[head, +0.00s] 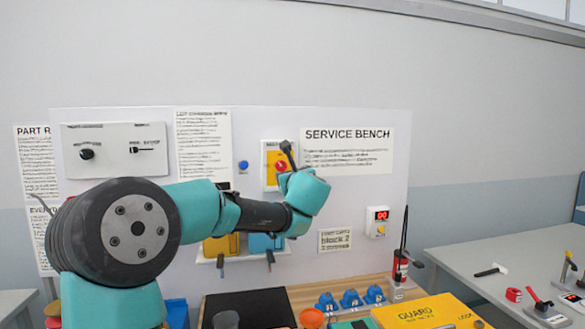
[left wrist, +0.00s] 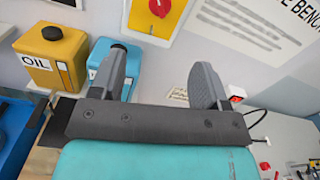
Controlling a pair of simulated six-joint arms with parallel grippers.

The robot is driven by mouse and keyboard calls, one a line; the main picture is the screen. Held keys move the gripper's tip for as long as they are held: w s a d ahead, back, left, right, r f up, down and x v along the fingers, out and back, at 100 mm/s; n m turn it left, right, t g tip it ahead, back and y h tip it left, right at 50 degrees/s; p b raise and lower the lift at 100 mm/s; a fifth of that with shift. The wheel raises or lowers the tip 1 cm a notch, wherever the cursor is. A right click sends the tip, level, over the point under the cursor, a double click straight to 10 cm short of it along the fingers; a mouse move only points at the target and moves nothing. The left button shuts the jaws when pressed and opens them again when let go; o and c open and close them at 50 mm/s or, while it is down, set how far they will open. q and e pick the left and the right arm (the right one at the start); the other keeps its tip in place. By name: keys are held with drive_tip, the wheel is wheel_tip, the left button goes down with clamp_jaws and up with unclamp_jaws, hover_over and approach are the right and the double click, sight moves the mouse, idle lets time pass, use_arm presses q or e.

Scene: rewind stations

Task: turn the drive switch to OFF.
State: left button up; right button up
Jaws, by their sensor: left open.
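A red rotary knob (head: 281,167) on a yellow plate, which looks like the drive switch, is mounted on the upright white panel. Its markings are too small to read. In the left wrist view the red knob (left wrist: 160,6) is at the top edge, partly cut off, on its yellow plate (left wrist: 174,22). My left gripper (head: 288,152) is in front of the panel at the yellow plate, its dark finger overlapping the plate in the head view. In the left wrist view its two grey fingers (left wrist: 162,68) are wide apart with nothing between them. My right gripper is not in view.
A yellow oil container (left wrist: 52,60) and a blue container (left wrist: 100,55) stand on a shelf below the switch. A blue button (head: 243,165) is left of it. A small box with a red display (head: 378,214) is to the right. The bench below holds a yellow GUARD piece (head: 425,313).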

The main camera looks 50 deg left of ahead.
sight(282, 166)
use_arm(q)
drive_tip(key=shift+a, duration=0.1)
drive_tip(key=x, duration=1.7)
drive_tip(key=shift+a, duration=0.1)
drive_tip(key=shift+c, duration=0.4)
drive_tip(key=c, duration=0.8)
drive_tip(key=shift+c, duration=0.2)
